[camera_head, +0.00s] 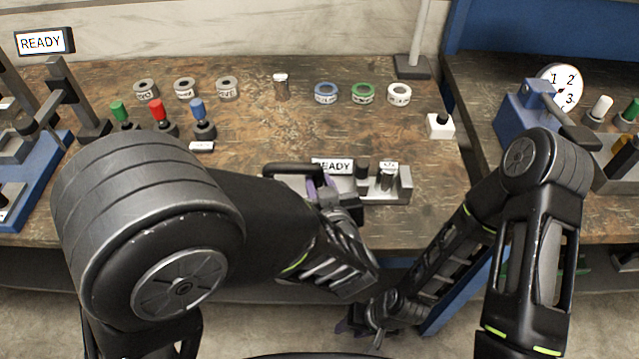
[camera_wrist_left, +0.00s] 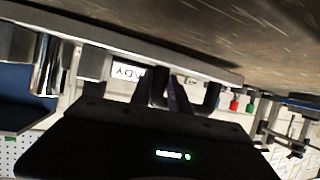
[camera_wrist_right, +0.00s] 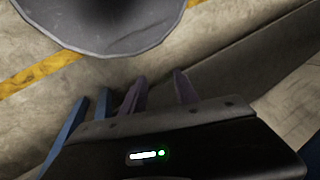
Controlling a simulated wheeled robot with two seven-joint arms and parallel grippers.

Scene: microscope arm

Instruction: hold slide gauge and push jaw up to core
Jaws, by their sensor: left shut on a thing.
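A dark jaw post (camera_head: 362,172) stands left of the core, with a small gap showing. A black handle (camera_head: 290,168) reaches out to the left. My left gripper (camera_head: 322,186) is shut at the handle end; its purple fingers show in the left wrist view (camera_wrist_left: 165,92), where the exact grip is partly hidden. My right gripper (camera_wrist_right: 158,92) is open and empty, low before the bench in the head view (camera_head: 370,322).
Grey, blue, green and white rings (camera_head: 363,93) lie along the back around a metal cylinder (camera_head: 280,86). Green, red and blue-topped plugs (camera_head: 158,115) stand at left. A dial fixture (camera_head: 535,110) stands right. The bench right of the gauge is clear.

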